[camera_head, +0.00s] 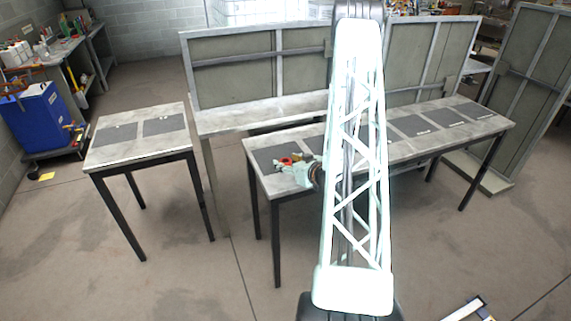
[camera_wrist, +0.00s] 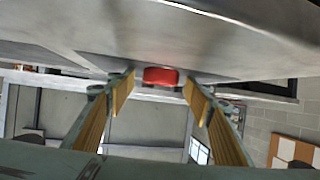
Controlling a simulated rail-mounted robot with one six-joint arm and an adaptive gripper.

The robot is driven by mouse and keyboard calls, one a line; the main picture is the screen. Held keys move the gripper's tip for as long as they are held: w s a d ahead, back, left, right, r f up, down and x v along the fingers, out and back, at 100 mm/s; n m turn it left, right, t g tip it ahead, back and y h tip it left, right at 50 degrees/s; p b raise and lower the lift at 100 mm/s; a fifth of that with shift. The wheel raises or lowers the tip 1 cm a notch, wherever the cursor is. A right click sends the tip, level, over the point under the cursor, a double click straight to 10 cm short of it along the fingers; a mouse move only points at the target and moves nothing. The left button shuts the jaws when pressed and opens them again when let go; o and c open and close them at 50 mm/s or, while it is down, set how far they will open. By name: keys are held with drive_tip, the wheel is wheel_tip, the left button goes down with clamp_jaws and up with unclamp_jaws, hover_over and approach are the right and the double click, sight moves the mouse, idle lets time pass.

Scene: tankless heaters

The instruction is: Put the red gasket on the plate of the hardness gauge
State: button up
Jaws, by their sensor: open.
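The red gasket (camera_wrist: 160,77) shows in the wrist view as a small red block against the grey table surface, which fills the top of that picture. My gripper (camera_wrist: 160,88) is open, with its two tan-padded fingers to the left and right of the gasket and a gap on each side. In the head view, my gripper (camera_head: 291,168) is low at the left end of the long table, and a small red patch of the gasket (camera_head: 284,160) shows beside it. I cannot make out the hardness gauge or its plate in either view.
The long table (camera_head: 430,148) carries several dark mats; my arm hides its middle. A smaller table (camera_head: 112,154) with two dark mats stands to the left, across a floor gap. Framed panels (camera_head: 258,70) stand behind the long table. A blue cabinet (camera_head: 44,118) is at far left.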

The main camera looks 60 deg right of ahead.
sight(288, 163)
drive_tip(key=shift+c, duration=0.6)
drive_tip(key=c, duration=0.9)
drive_tip(key=shift+r, duration=0.2)
drive_tip(key=shift+r, duration=1.4)
drive_tip(key=shift+s+a+r, duration=0.1)
drive_tip(key=shift+s+r, duration=0.05)
drive_tip(key=shift+s, duration=0.1)
drive_tip(key=s+a, duration=0.2)
drive_tip(key=s, duration=0.2)
drive_tip(key=s+a+r, duration=0.1)
drive_tip(key=s+a, duration=0.2)
drive_tip(key=s, duration=0.1)
drive_tip(key=s+a, duration=0.3)
drive_tip(key=s, duration=0.2)
drive_tip(key=shift+a+r+p, duration=0.15)
drive_tip(key=shift+r+p, duration=0.1)
drive_tip(key=shift+p, duration=0.1)
